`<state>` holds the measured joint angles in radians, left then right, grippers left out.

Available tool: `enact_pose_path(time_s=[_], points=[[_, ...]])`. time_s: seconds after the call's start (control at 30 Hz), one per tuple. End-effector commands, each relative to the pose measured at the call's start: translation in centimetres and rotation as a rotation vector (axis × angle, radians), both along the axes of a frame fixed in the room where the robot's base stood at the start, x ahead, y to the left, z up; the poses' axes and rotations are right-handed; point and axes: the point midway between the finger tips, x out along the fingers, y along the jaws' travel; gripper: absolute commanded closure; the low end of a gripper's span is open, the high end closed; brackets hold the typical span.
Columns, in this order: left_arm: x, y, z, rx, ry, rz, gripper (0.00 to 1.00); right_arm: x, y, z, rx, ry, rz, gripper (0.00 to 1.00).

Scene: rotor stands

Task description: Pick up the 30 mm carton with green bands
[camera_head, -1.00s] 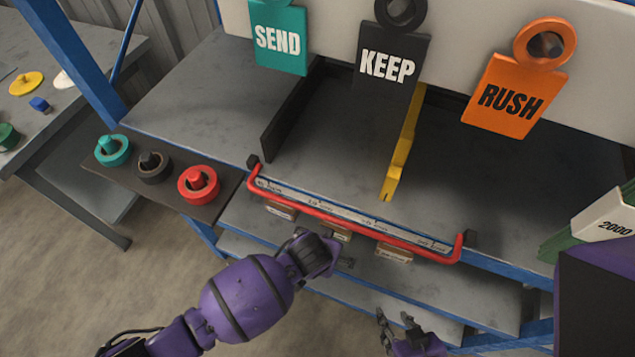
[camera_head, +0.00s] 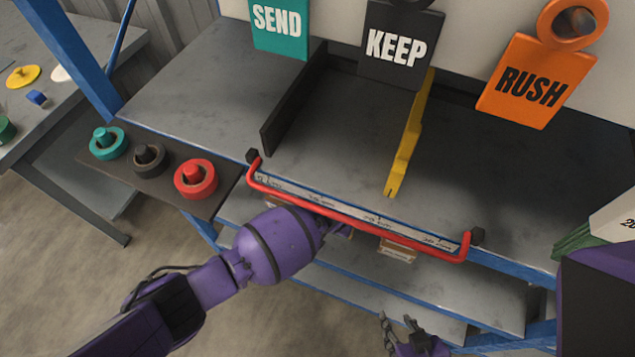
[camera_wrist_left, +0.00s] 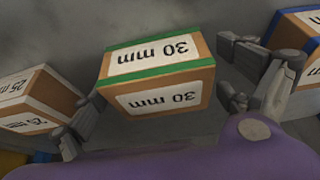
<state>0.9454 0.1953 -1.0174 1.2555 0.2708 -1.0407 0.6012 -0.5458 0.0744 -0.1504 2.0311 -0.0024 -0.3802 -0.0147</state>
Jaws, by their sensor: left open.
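The 30 mm carton with green bands (camera_wrist_left: 155,75) is in the middle of the left wrist view, its label upside down. My left gripper (camera_wrist_left: 163,85) is open, with one finger to the left of this carton and the other to its right. The carton is between the fingers; I cannot tell whether either finger touches it. In the head view my left forearm and wrist cover most of the left gripper, and I cannot make out the green bands there. My right gripper (camera_head: 402,325) is open and empty at the bottom of the head view.
A 25 mm carton (camera_wrist_left: 38,98) stands close on the left and a blue-banded carton (camera_wrist_left: 300,35) on the right in the wrist view. A red rail (camera_head: 350,215) runs along the bench edge above the cartons. Another carton (camera_head: 398,250) shows below it.

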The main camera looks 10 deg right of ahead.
Motion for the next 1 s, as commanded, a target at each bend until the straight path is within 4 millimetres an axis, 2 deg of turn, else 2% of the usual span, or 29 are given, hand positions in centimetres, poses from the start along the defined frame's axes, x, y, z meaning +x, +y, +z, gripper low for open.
enact_pose_path(time_s=[0.13,0.53,0.83,1.0], points=[[0.0,0.0,0.1,-0.001,-0.001,0.0,0.04,0.0,0.0,0.1,0.0,-0.001,0.0,0.66],[0.0,0.0,0.1,-0.001,-0.001,0.0,0.56,-0.2,0.0,-0.1,0.0,0.003,0.0,0.66],[0.0,0.0,0.3,-0.001,-0.002,0.0,0.58,-0.2,0.0,-0.1,0.0,0.004,0.0,0.66],[0.0,-0.1,1.5,-0.003,-0.003,0.0,0.58,0.0,0.0,0.2,0.001,0.0,-0.001,0.66]])
